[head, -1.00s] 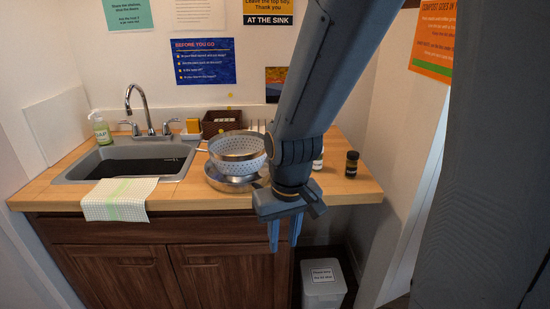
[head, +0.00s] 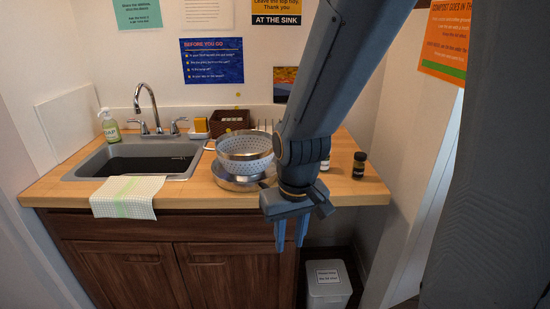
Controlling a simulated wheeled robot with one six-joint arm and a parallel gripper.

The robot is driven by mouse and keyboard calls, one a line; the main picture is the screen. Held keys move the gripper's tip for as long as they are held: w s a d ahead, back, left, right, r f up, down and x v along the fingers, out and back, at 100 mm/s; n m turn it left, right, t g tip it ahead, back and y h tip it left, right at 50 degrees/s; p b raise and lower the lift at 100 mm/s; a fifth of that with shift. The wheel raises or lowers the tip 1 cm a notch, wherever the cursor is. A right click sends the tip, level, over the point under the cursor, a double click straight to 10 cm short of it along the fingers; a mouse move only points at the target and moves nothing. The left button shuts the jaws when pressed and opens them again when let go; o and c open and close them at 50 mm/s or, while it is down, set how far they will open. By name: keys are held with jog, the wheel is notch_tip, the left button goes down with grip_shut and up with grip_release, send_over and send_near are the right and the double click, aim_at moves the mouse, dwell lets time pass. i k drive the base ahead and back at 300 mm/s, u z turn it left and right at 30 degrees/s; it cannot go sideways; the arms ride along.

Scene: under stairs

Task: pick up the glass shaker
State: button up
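A small dark jar with a black cap (head: 359,165) stands upright near the right end of the wooden counter. A second small container with a pale lower part (head: 325,163) stands to its left, mostly hidden behind my arm. I cannot tell for certain which of the two is the glass shaker. My gripper (head: 291,234) points down in front of the counter's front edge, left of and nearer than both containers. Its two fingers are apart, with nothing visible between them.
A colander (head: 244,152) sits over a metal pan (head: 235,180) left of my arm. A sink (head: 133,160), a draped towel (head: 126,197) and a soap bottle (head: 109,126) are further left. A brown basket (head: 231,121) stands behind. A lidded bin (head: 328,282) is below right.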

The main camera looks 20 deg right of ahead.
aim_at(324, 166)
jog(key=z, duration=1.45)
jog(key=k, duration=0.9)
jog(key=u, duration=1.25)
jog(key=i, duration=1)
jog(key=u, duration=0.05)
